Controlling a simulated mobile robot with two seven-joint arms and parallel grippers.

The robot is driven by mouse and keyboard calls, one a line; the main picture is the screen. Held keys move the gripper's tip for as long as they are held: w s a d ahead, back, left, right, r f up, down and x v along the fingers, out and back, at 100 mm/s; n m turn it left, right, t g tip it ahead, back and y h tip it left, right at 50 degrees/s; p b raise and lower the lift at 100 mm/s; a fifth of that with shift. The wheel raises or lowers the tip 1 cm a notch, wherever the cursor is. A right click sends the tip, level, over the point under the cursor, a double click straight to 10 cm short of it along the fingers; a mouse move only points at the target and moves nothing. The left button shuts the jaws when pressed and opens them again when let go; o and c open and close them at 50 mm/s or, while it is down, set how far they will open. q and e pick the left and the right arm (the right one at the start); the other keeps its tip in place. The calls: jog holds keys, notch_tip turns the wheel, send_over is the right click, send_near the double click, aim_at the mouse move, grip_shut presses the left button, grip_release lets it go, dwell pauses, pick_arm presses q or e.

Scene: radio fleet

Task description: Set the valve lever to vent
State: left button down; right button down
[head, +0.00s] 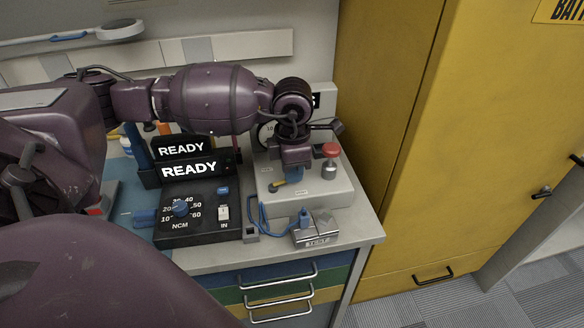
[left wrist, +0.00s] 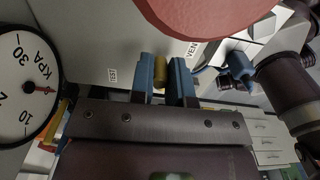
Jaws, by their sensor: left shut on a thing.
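The valve lever has a yellow grip (head: 279,184) and sits on top of the pale grey test unit (head: 340,195) in the head view. My left gripper (head: 293,174) reaches down over the unit, its blue fingers at the lever. In the left wrist view the yellow grip (left wrist: 160,72) is between the two blue fingers of my left gripper (left wrist: 163,80), which is shut on it. The TEST label (left wrist: 113,75) is to the left of the fingers and the VENT label (left wrist: 193,49) to the right. The lever's pivot is hidden in the wrist view. My right gripper is out of view.
A red mushroom knob (head: 330,150) stands right of my left gripper; it looms close in the wrist view (left wrist: 205,15). A pressure gauge (left wrist: 28,85) is at the left there.

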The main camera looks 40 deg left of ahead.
pick_arm(q)
jog(key=m, duration=0.1)
jog(key=d+m, duration=0.1)
jog(key=shift+s+f+m, duration=0.1)
jog(key=shift+s+m, duration=0.15)
jog(key=shift+m, duration=0.15)
jog(key=shift+s+m, duration=0.1)
jog(key=shift+m, duration=0.3)
jog(key=c, duration=1.1)
grip_release()
jog(key=shift+d, duration=0.1)
notch_tip(320, 180, up, 11)
jog(key=p, duration=0.1)
